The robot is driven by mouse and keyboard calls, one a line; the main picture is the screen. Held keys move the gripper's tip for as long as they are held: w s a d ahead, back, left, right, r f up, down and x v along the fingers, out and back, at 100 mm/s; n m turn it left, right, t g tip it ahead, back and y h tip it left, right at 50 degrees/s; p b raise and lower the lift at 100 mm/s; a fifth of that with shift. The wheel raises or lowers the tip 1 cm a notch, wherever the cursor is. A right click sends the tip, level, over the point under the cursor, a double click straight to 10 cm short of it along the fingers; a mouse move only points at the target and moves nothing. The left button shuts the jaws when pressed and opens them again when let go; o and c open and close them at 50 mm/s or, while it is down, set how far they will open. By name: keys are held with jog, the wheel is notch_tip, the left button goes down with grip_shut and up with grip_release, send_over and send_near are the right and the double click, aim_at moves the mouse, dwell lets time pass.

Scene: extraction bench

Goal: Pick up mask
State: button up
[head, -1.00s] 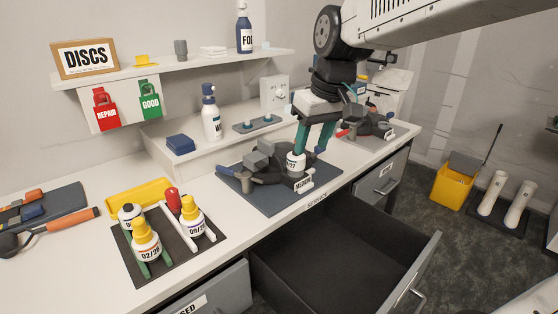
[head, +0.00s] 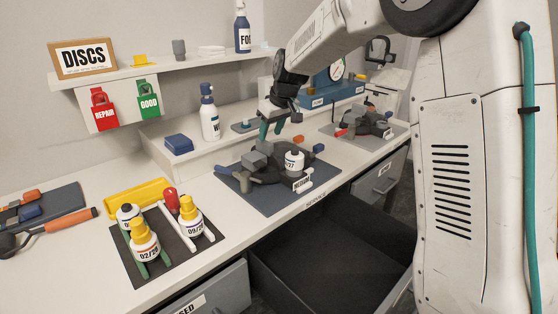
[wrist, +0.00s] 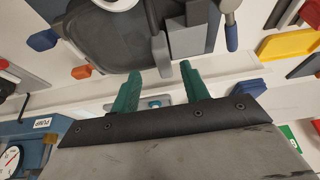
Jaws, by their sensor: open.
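The mask (head: 262,173) is a dark grey rubber piece with lighter grey blocks, lying on a blue mat on the bench. A white canister (head: 293,162) marked "27" sits upright at its right front. In the wrist view the mask (wrist: 100,42) fills the top, with blue and orange tabs at its edges and part of the white canister cut off by the frame. My gripper (head: 270,129) is open and empty, above and behind the mask. In the wrist view its teal fingers (wrist: 160,88) are apart, below the mask's grey blocks, with nothing between them.
A second mask-like piece (head: 369,123) lies on a grey mat to the right. Bottles (head: 145,243) stand on a dark tray at left. A spray bottle (head: 209,117) stands on the raised ledge behind. An open drawer (head: 335,250) juts out in front.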

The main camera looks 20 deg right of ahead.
aim_at(266, 142)
jog(key=x, duration=0.4)
jog(key=shift+a+f, duration=0.15)
jog(key=shift+a, duration=0.05)
jog(key=c, duration=1)
